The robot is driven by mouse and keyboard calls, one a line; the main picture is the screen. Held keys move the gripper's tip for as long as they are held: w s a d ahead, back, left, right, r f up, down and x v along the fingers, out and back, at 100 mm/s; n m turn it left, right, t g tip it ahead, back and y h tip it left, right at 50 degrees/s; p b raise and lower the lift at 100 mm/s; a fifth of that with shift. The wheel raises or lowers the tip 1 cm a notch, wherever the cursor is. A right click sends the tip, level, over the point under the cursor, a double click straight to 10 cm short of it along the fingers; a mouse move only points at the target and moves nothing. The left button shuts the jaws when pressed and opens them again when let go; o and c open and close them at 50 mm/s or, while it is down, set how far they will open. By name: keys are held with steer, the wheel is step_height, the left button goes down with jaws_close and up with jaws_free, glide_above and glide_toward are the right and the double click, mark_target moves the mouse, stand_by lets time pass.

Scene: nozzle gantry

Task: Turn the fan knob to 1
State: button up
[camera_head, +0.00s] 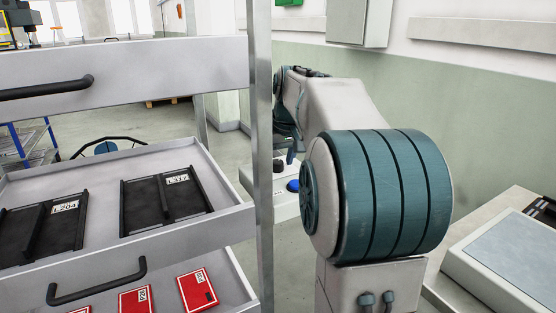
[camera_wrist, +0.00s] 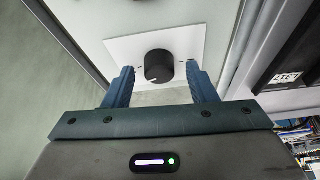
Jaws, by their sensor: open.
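The fan knob (camera_wrist: 158,66) is a round black knob with a light pointer line, on a white plate (camera_wrist: 125,48) in the wrist view. My gripper (camera_wrist: 160,78) is open, with one blue finger on each side of the knob and a gap between each finger and the knob. The pointer line is at the knob's lower left edge; small marks stand on the plate around it, too small to read.
A grey drawer rack (camera_head: 120,65) stands at the left, with drawers pulled out. They hold black parts (camera_head: 165,198) and red cards (camera_head: 197,290). Its post (camera_head: 259,150) is close to my arm. A bench with a flat panel (camera_head: 510,255) is at the right. A wall runs behind.

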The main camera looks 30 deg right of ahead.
steer(key=shift+c, duration=0.3)
steer(key=c, duration=0.9)
